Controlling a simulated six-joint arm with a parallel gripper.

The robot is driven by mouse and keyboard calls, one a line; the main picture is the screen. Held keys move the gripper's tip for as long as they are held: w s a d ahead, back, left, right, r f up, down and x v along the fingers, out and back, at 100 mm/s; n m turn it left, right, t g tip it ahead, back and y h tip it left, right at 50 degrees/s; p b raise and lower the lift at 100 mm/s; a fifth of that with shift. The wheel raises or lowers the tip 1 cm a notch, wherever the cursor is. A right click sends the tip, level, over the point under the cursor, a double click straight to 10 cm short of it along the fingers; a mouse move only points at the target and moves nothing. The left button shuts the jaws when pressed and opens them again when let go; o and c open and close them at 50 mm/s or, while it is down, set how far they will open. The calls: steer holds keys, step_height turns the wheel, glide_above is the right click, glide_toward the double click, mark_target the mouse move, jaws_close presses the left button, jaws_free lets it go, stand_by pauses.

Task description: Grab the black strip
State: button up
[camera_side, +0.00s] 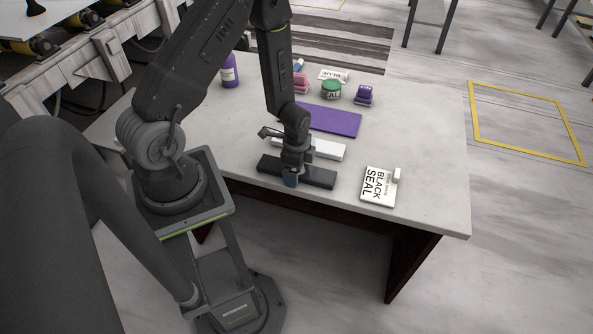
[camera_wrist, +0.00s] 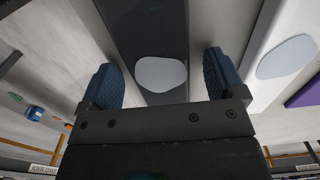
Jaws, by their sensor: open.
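The black strip (camera_side: 318,177) is a dark flat bar lying near the front edge of the stone slab in the side view. My gripper (camera_side: 291,180) is over its left-middle part, pointing down. In the wrist view the strip (camera_wrist: 150,30) runs between the two blue fingertips of my gripper (camera_wrist: 165,85), with a visible gap on each side. The strip bears a pale oval patch. My gripper is open and holds nothing. The side view does not show whether the fingertips touch the slab.
A white bar (camera_side: 325,149) lies just behind the strip, with a purple sheet (camera_side: 333,120) beyond it. A box marked BLACK SEAL (camera_side: 377,187) lies to the right. The slab's right side is clear.

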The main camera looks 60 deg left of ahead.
steer(key=shift+c, duration=0.4)
steer(key=c, duration=1.2)
